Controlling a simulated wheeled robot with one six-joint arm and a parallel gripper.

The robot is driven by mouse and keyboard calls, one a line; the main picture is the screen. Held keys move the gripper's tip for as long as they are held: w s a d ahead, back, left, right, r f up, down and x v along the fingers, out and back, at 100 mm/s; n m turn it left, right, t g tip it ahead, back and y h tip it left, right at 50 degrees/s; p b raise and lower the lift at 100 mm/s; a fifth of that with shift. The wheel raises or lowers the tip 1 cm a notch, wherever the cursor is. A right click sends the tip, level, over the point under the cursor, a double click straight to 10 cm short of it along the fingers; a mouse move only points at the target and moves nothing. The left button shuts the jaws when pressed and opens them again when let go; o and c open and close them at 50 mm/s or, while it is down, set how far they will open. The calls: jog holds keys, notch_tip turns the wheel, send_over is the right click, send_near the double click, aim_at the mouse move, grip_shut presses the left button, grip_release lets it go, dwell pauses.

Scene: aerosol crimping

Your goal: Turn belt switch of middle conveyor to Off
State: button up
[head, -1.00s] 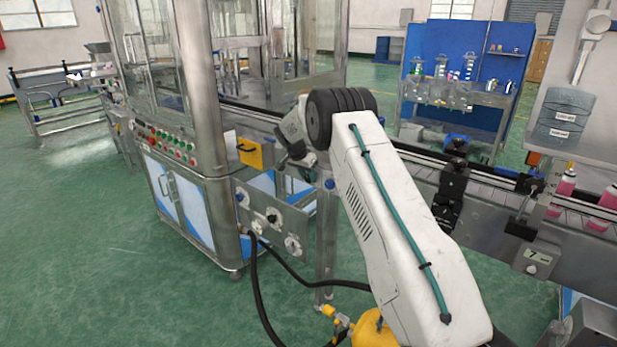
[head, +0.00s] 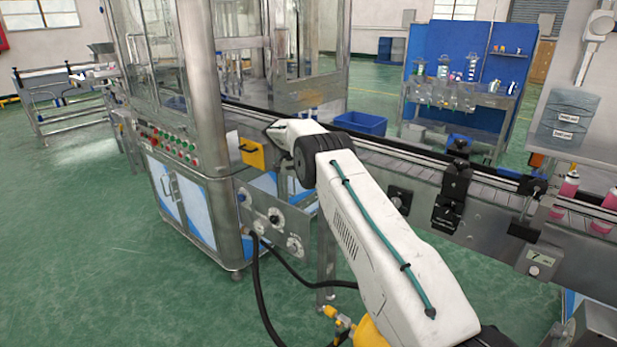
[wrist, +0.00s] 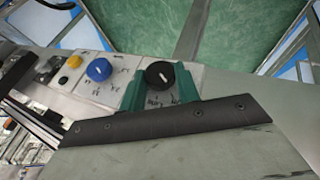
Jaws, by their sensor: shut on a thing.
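In the wrist view, a round black knob (wrist: 158,74) with a white pointer line sits on a light plate with small printed labels. My gripper (wrist: 160,86) has its two green fingers on either side of this knob and is shut on it. In the head view, my white arm reaches to the yellow box by the machine, and the fingers are hidden. The conveyor (head: 375,160) runs behind my arm, with another black knob (head: 400,199) on its side.
In the wrist view, a blue knob (wrist: 98,70) and a yellow button (wrist: 74,62) sit left of the gripped knob. In the head view, the machine cabinet (head: 180,195) stands left of my arm. Black hoses (head: 257,285) hang below. Green floor at the lower left is clear.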

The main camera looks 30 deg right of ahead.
jog(key=o, duration=1)
jog(key=shift+v, duration=3.85)
